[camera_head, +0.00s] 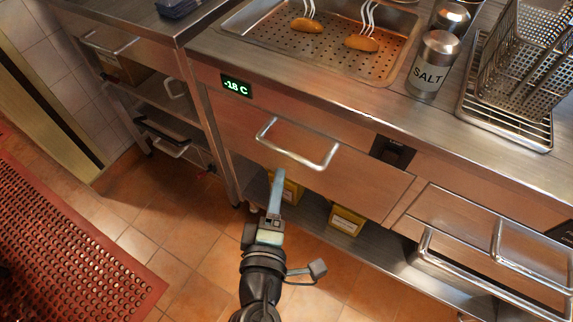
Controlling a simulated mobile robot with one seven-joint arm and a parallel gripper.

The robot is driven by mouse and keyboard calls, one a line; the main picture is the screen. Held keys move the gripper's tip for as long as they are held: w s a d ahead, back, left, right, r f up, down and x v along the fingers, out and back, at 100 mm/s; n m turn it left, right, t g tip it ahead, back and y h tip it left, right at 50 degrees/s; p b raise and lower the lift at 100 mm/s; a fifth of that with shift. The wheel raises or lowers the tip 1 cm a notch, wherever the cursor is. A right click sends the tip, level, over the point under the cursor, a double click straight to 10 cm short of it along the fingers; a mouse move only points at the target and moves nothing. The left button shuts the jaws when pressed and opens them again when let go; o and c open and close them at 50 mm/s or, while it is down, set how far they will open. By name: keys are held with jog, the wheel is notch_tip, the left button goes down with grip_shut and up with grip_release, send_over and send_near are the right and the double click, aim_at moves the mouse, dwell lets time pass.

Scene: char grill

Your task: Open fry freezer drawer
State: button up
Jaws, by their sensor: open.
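The fry freezer drawer (365,182) is a steel front below the counter, beside a green "-18 C" display (236,86). Its front looks shut, flush with the counter's face. A bent silver bar handle (298,150) stands out from its upper left part. My gripper (279,174) is in front of the drawer, a little below and left of the handle's middle in the picture. It looks apart from the handle, though the depth gap is hard to judge. It is open and holds nothing that I can see. Its fingers overlap edge-on, so the gap between them is hidden.
Yellow boxes (346,221) sit on the lower shelf. Another handled drawer (480,235) is at right.

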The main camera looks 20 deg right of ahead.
aim_at(287, 157)
jog(key=shift+n, duration=0.3)
jog(key=w+d+f, duration=0.1)
jog(key=w+d, duration=0.1)
jog(key=w, duration=0.1)
jog(key=w+d+f, duration=0.2)
jog(key=w, duration=0.1)
jog(key=w+d+f, duration=0.2)
jog(key=w, duration=0.2)
jog(key=shift+d, duration=0.1)
jog(key=shift+c, duration=0.2)
grip_shut()
dwell(1.0)
